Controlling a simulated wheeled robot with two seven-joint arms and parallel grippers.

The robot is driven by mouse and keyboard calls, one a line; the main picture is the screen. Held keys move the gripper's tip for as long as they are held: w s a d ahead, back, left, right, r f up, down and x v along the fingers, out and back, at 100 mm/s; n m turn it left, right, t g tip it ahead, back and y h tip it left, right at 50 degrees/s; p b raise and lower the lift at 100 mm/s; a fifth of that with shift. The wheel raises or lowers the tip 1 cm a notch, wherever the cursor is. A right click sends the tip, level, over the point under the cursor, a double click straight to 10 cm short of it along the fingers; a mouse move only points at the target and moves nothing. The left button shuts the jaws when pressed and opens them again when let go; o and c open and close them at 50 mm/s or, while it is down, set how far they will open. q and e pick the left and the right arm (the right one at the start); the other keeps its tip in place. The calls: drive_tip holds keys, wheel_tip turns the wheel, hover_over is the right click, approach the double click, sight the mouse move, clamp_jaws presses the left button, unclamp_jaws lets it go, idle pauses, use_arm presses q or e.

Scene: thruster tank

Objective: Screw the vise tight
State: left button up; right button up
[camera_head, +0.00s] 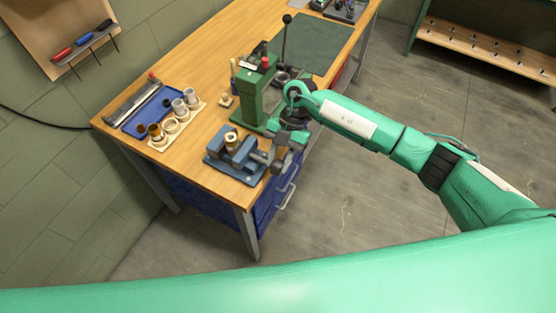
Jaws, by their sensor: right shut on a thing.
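The blue-grey vise (236,158) stands near the front edge of the wooden workbench. A small brass-coloured cylinder (232,139) sits upright between its jaws; I cannot tell how firmly they press on it. My green right arm reaches in from the right. My right gripper (273,160) is at the vise's right end, shut on the vise's screw handle, which the fingers mostly hide. My left gripper does not show.
A green press (256,92) with a black-knobbed lever stands just behind the vise. To the left are a blue tray (146,108) and a wooden holder (158,146) with several cylindrical parts. A dark green mat (312,42) lies farther back. Blue drawers (266,208) are below the bench.

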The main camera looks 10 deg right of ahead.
drive_tip(key=shift+s+d+f, duration=0.2)
drive_tip(key=shift+f, duration=0.1)
drive_tip(key=o, duration=0.8)
drive_tip(key=shift+d+r, duration=0.15)
drive_tip(key=shift+d, duration=0.05)
drive_tip(key=shift+w+a+r, duration=0.1)
drive_tip(key=shift+a, duration=0.1)
drive_tip(key=shift+b+v, duration=2.1)
drive_tip(key=shift+v, duration=4.7)
drive_tip(key=shift+o, duration=0.3)
drive_tip(key=shift+w, duration=0.1)
